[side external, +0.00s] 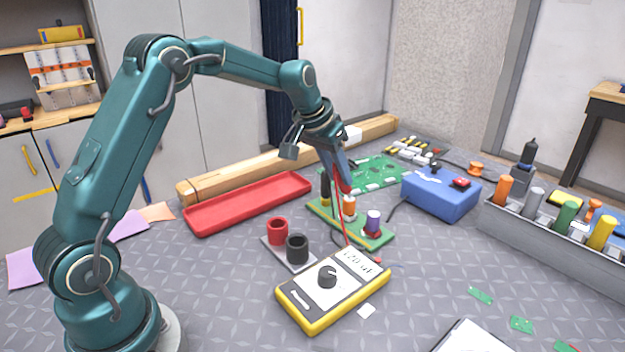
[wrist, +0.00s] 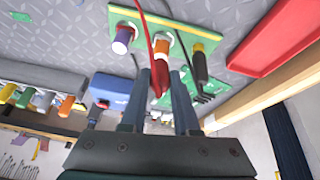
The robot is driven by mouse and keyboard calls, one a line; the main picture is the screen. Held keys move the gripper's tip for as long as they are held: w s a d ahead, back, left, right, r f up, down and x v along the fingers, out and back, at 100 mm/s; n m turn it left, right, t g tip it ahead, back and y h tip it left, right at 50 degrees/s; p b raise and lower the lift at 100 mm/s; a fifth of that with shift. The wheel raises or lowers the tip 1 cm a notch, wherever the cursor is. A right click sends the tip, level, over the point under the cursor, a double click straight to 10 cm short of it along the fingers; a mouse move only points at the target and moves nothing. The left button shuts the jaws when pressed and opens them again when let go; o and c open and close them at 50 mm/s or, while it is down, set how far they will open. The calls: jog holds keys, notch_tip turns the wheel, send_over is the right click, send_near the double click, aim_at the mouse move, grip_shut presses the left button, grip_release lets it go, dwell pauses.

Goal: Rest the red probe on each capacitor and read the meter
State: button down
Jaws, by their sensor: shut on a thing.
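My gripper (side external: 341,172) is shut on the red probe (wrist: 158,80), pointing down over the narrow green board (side external: 368,238). The probe is right by the top of the orange capacitor (side external: 349,207); I cannot tell if it touches. The orange capacitor also shows in the wrist view (wrist: 163,46). A purple and white capacitor (side external: 373,221) stands on the board to its right. A dark upright piece with a yellowish lower end (side external: 325,188) stands to its left. The yellow meter (side external: 333,290) lies in front, its display showing digits with "uF", not sharp.
A red cup (side external: 277,231) and a black cup (side external: 297,249) stand beside the meter, with a red tray (side external: 245,205) behind. A blue box (side external: 440,195) and a grey rack (side external: 540,237) of coloured cylinders are at right. Red and black leads cross the board area.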

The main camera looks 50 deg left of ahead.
jog(key=shift+r, duration=2.9)
